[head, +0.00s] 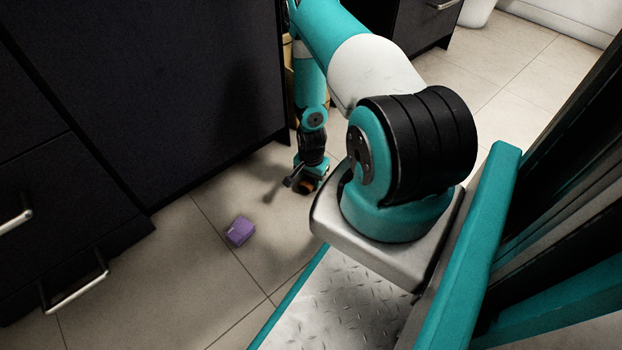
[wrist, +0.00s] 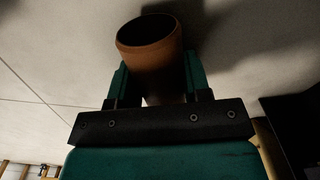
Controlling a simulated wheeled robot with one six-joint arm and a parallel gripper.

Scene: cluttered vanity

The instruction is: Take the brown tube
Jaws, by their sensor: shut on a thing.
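The brown tube (wrist: 152,58) is held between the two fingers of my gripper (wrist: 153,82) in the wrist view. Its open dark end faces the camera. My gripper is shut on it, with one teal finger on each side. In the head view my gripper (head: 304,184) is low near the tiled floor, beside the dark cabinet. A small brownish patch of the tube (head: 307,184) shows there, mostly hidden by the gripper. I cannot tell whether the tube touches the floor.
A purple box (head: 240,231) lies on the floor left of my gripper. A dark cabinet (head: 150,80) with metal handles stands at the left. Another dark cabinet (head: 425,28) and a white bin (head: 477,10) are at the back. The tiles at the right back are clear.

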